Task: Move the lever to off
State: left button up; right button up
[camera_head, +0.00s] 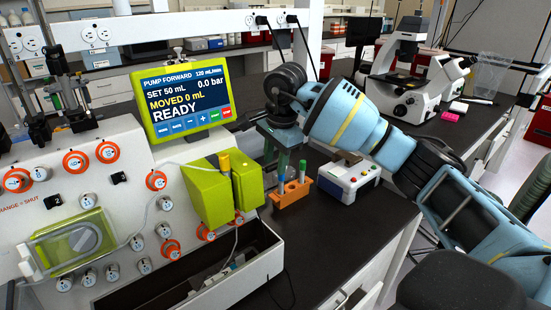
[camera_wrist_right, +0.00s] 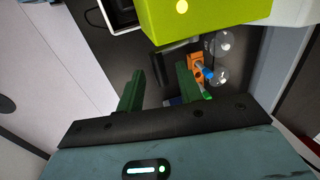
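The cell processor (camera_head: 130,150) is a white cabinet at the left of the head view. Its panel carries several small round white knobs, some with orange rings, such as one knob (camera_head: 156,181). I cannot tell which part is the lever; no off mark is readable. A green-framed screen (camera_head: 185,100) on top reads READY. My right gripper (camera_head: 283,165) points down beside the green pump box, above the orange tube rack. In the wrist view its two green fingers (camera_wrist_right: 161,88) stand apart with nothing between them. My left gripper is not in view.
The green box (camera_head: 207,192) fills the top of the wrist view. The orange rack (camera_head: 291,192) with tubes and a white box with coloured buttons (camera_head: 348,182) stand on the dark bench. A microscope (camera_head: 410,75) is at the back right. An open tray (camera_head: 235,270) juts out in front.

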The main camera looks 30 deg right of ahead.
jog(key=shift+c, duration=0.4)
grip_shut()
